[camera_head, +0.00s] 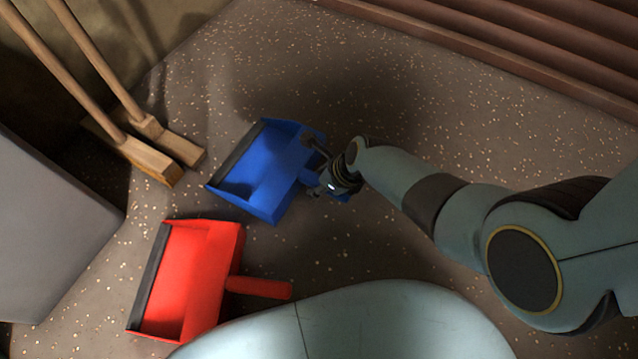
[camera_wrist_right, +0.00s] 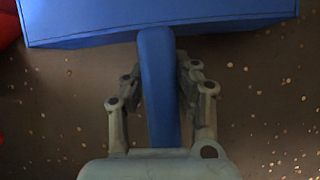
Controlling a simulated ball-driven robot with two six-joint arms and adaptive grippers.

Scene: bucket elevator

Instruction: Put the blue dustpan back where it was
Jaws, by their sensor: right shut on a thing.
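The blue dustpan (camera_head: 262,172) is in the middle of the head view, its dark lip toward the left and its handle toward the right. My right gripper (camera_head: 318,170) is at the handle. In the right wrist view the blue handle (camera_wrist_right: 159,90) runs between the two fingers of the right gripper (camera_wrist_right: 163,82), which is shut on it. The pan body (camera_wrist_right: 150,20) shows beyond the fingers. I cannot tell whether the pan touches the floor. My left gripper is not in view.
A red dustpan (camera_head: 190,280) lies on the speckled floor just below left of the blue one. Two wooden-handled brooms (camera_head: 150,150) stand at the upper left. A grey box (camera_head: 45,230) is at the left edge. The floor above the blue dustpan (camera_head: 320,70) is clear.

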